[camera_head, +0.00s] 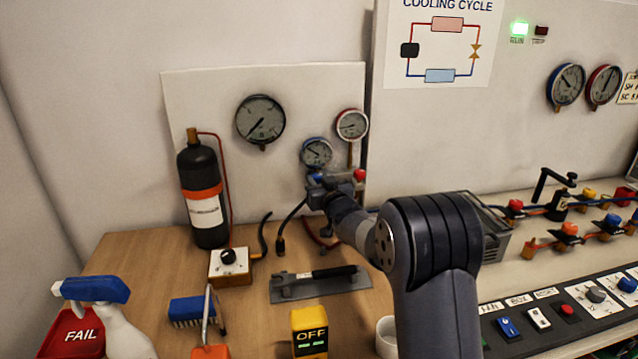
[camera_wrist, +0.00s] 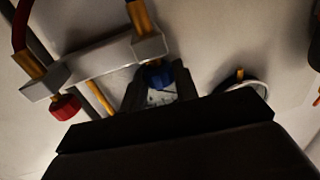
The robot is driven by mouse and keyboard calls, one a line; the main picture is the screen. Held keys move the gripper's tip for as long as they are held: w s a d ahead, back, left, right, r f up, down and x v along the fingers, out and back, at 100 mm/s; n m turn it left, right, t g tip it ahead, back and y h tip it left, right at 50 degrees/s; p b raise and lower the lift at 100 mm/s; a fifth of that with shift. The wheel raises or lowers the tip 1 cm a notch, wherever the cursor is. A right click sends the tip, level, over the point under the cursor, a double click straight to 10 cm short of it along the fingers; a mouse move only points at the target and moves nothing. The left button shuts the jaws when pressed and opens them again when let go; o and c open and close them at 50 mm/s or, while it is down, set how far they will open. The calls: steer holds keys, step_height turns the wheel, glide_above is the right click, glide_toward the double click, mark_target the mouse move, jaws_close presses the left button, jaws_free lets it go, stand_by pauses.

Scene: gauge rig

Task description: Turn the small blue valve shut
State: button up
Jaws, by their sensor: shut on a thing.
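The small blue valve (camera_wrist: 157,73) is a blue knob on the end of a metal manifold bar (camera_wrist: 98,62) in the wrist view. My gripper (camera_wrist: 159,84) reaches up to it, with one finger on each side, and is shut on the knob. In the head view my gripper (camera_head: 322,189) is at the manifold, below the blue-rimmed gauge (camera_head: 317,152). There the arm hides most of the manifold and the valve. A red knob (camera_wrist: 65,107) sits at the bar's other end; it also shows in the head view (camera_head: 360,175).
A red-rimmed gauge (camera_head: 352,124) is just above right of the gripper. A black bottle (camera_head: 203,195) stands left on the wooden bench. A trowel-like tool (camera_head: 318,283), a control box (camera_head: 230,265) and a yellow OFF device (camera_head: 310,332) lie in front. A switch panel (camera_head: 560,314) is at right.

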steer(key=o, duration=1)
steer(key=shift+s, duration=0.1)
steer(key=b+v, duration=0.1)
steer(key=v, duration=0.9)
steer(key=shift+s+d+b, duration=0.15)
steer(key=shift+s+b, duration=0.15)
steer(key=shift+b, duration=0.05)
steer(key=p+x, duration=0.1)
steer(key=x, duration=0.9)
steer(key=shift+w+p, duration=0.25)
steer(key=shift+p, duration=0.1)
steer(key=shift+w+p, duration=0.2)
steer(key=shift+p, duration=0.1)
steer(key=shift+s+f+b, duration=0.1)
steer(key=shift+b, duration=0.3)
